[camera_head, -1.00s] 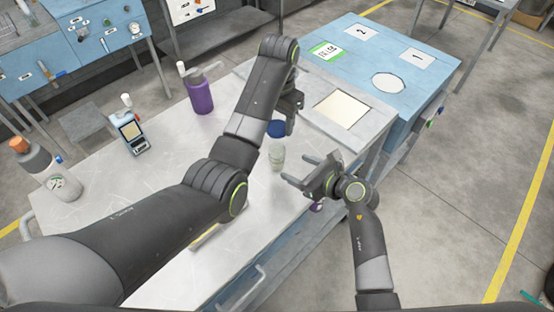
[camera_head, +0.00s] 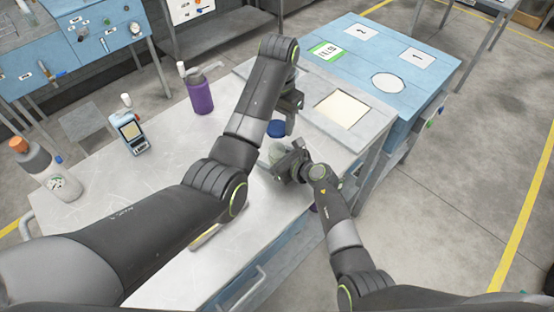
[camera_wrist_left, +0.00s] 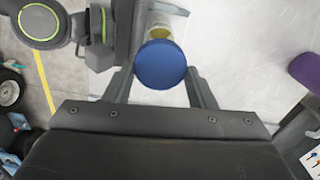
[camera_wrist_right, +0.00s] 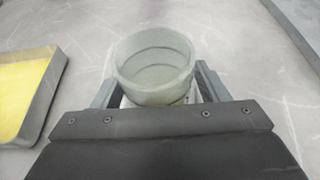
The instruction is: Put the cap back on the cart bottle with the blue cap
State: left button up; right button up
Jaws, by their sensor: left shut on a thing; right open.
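The blue cap (camera_head: 277,129) is held in my left gripper (camera_head: 284,122), above the worktable. In the left wrist view the cap (camera_wrist_left: 160,64) sits between the two fingers, with part of the bottle (camera_wrist_left: 160,22) showing beyond it. The pale, translucent cart bottle (camera_head: 276,151) stands on the table, partly hidden by my right gripper (camera_head: 283,164). In the right wrist view the bottle (camera_wrist_right: 155,65) shows its uncapped round mouth. The open fingers of the right gripper (camera_wrist_right: 157,88) lie on either side of it; I cannot tell whether they touch it.
A purple bottle (camera_head: 200,95), a handheld meter (camera_head: 132,132) and a white bottle with an orange top (camera_head: 60,185) stand on the table. A yellow tray (camera_wrist_right: 22,95) lies left of the bottle in the right wrist view. A blue cart (camera_head: 435,78) adjoins at the right.

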jog(key=shift+c, duration=0.2)
grip_shut()
pick_arm(q)
send_over(277, 158)
jog(key=w, duration=0.3)
jog(key=shift+s+d+f, duration=0.1)
jog(key=shift+f, duration=1.15)
jog(key=shift+d+f, duration=0.1)
jog(key=shift+f, duration=1.1)
jog(key=shift+f, duration=0.15)
jog(key=shift+f, duration=0.75)
jog(key=shift+f, duration=0.7)
